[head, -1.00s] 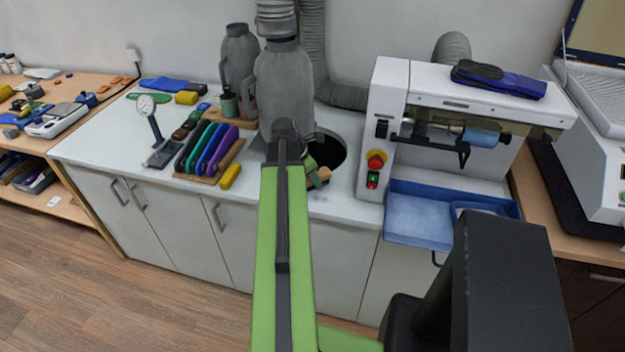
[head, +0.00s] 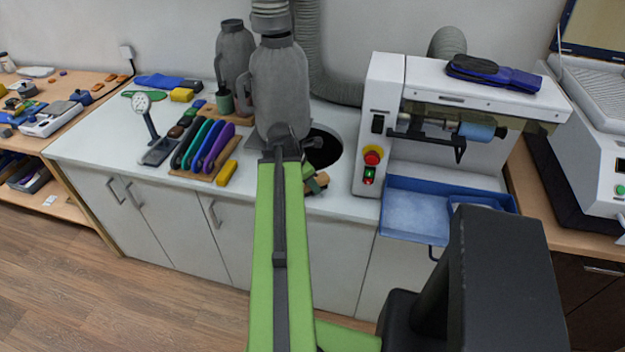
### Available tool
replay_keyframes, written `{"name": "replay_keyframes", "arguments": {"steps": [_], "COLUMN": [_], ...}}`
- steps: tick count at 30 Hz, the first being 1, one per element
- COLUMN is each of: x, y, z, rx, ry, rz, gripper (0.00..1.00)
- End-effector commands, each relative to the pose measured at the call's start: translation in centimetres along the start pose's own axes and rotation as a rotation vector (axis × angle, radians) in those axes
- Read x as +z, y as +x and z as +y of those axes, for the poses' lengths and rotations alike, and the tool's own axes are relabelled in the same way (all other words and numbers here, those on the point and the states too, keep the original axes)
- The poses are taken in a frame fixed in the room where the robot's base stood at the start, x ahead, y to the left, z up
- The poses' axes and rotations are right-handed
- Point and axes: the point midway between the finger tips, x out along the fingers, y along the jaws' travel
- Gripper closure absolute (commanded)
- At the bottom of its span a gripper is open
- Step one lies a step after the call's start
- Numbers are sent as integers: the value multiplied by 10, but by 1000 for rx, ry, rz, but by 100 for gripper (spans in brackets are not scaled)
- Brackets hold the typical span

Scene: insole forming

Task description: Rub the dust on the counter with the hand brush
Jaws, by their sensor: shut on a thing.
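My green arm reaches over the white counter (head: 100,145), and its wrist hides most of my gripper (head: 305,172). The gripper is shut on the hand brush (head: 318,183), a small wooden and green piece that shows just right of the wrist. The brush is at the counter's front edge, in front of the dark round hole. I cannot tell whether it touches the surface. I cannot make out the dust; part of the counter there is hidden by my arm.
Grey bottle-shaped vessels (head: 280,90) stand behind my wrist. Right are a white machine (head: 385,85) and a blue tray (head: 415,212).

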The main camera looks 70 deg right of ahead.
Motion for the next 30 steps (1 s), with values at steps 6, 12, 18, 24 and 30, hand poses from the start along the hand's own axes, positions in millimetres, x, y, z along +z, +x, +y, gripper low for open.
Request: {"name": "replay_keyframes", "arguments": {"steps": [6, 12, 18, 24, 30], "x": [8, 11, 24, 37, 38], "y": [3, 4, 8, 12, 13], "z": [-12, -9, 5, 17, 16], "rx": [-5, -4, -3, -3, -3], "ry": [2, 1, 3, 2, 2], "rz": [5, 4, 3, 2, 2], "gripper": [100, 100, 100, 100, 100]}}
